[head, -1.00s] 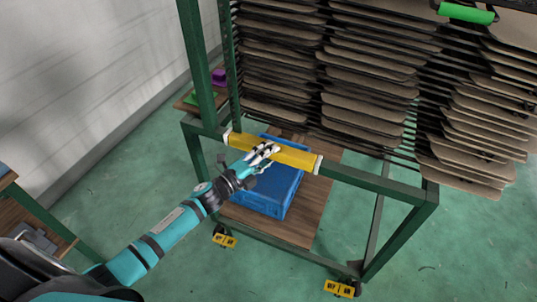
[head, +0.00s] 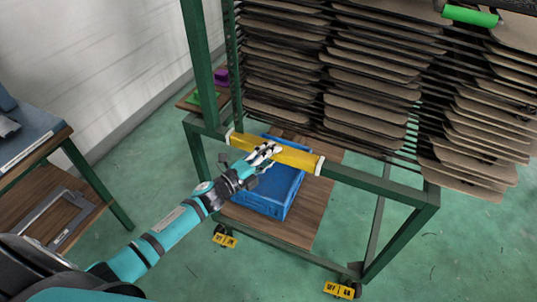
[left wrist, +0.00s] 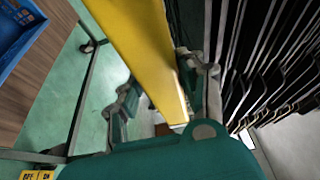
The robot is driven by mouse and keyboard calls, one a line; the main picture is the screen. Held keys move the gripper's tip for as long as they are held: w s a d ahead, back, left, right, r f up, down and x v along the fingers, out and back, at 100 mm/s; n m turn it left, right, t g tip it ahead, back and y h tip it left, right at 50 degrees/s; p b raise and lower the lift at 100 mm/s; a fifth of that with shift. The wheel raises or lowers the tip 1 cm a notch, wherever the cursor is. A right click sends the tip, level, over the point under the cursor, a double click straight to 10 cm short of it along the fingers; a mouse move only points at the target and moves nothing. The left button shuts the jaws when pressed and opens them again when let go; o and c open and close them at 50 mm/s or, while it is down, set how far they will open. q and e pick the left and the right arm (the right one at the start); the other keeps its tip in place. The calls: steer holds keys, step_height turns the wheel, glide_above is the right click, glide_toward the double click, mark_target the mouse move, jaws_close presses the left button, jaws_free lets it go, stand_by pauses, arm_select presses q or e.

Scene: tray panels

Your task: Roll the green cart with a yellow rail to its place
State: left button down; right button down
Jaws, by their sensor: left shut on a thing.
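The green cart (head: 400,232) is a tall metal frame with racks of tray panels (head: 375,65) and a wooden bottom shelf (head: 300,222). Its yellow rail (head: 300,158) runs across the near side. My left gripper (head: 265,152) is shut on the rail near its middle. In the left wrist view the yellow rail (left wrist: 140,40) passes between the fingers (left wrist: 165,100). Yellow caster pedals (head: 339,290) show at the cart's feet. My right gripper is out of view.
A blue crate (head: 262,205) sits on the cart's bottom shelf. A workbench (head: 40,135) with a lower wooden shelf stands at the left. A white wall (head: 110,70) runs behind. Green floor (head: 150,185) is clear between bench and cart.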

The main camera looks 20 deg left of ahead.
arm_select(q)
steer(key=shift+w+r, duration=0.1)
steer(key=shift+w, duration=0.55)
steer(key=c, duration=0.8)
jaws_free()
steer(key=shift+w+d, duration=0.1)
steer(key=shift+w, duration=0.1)
steer(key=shift+s, duration=0.2)
steer(key=v, duration=1.2)
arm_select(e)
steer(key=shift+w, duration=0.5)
